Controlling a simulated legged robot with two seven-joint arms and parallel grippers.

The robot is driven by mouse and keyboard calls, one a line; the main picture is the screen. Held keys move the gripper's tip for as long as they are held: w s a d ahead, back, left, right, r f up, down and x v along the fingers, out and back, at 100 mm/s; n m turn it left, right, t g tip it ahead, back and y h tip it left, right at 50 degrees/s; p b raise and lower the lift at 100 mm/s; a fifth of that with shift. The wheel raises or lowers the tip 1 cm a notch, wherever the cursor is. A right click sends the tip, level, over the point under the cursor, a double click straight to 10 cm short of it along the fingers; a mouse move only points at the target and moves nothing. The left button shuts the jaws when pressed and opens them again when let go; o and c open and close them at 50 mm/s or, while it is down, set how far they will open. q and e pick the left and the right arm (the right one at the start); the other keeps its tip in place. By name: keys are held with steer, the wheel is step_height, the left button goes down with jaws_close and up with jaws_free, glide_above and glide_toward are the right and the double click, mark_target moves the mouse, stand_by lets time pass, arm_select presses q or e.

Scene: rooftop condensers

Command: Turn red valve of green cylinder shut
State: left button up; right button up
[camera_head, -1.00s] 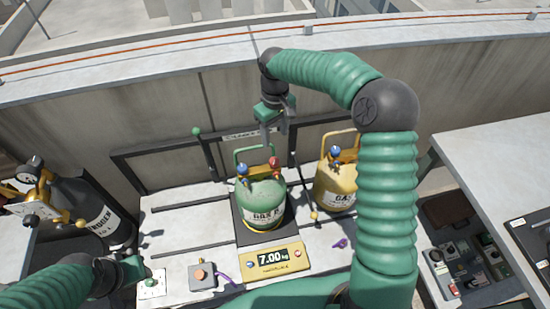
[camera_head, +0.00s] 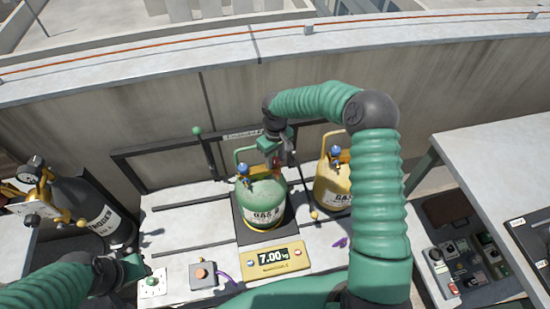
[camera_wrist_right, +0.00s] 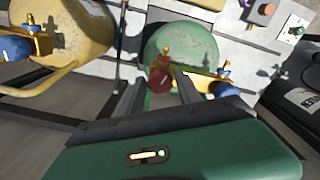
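The green cylinder (camera_head: 262,205) stands upright on a dark scale platform (camera_head: 239,222), and also shows in the right wrist view (camera_wrist_right: 190,45). Its red valve (camera_wrist_right: 160,79) shows in the right wrist view, between the two fingers of my right gripper (camera_wrist_right: 158,84). The fingers are apart, with one on each side of the valve; contact cannot be told. In the head view my right gripper (camera_head: 274,150) hangs over the cylinder top and mostly hides the red valve. The blue valve (camera_head: 243,169) is left of it. My left gripper (camera_head: 134,268) is low at the left, its fingers unclear.
A yellow cylinder (camera_head: 333,187) with a blue valve stands close on the right. The scale display (camera_head: 274,260) reads 7.00 kg. A box with an orange button (camera_head: 202,274) is on the bench. A dark nitrogen cylinder (camera_head: 90,215) stands left. A dark rail runs behind.

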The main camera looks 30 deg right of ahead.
jaws_close()
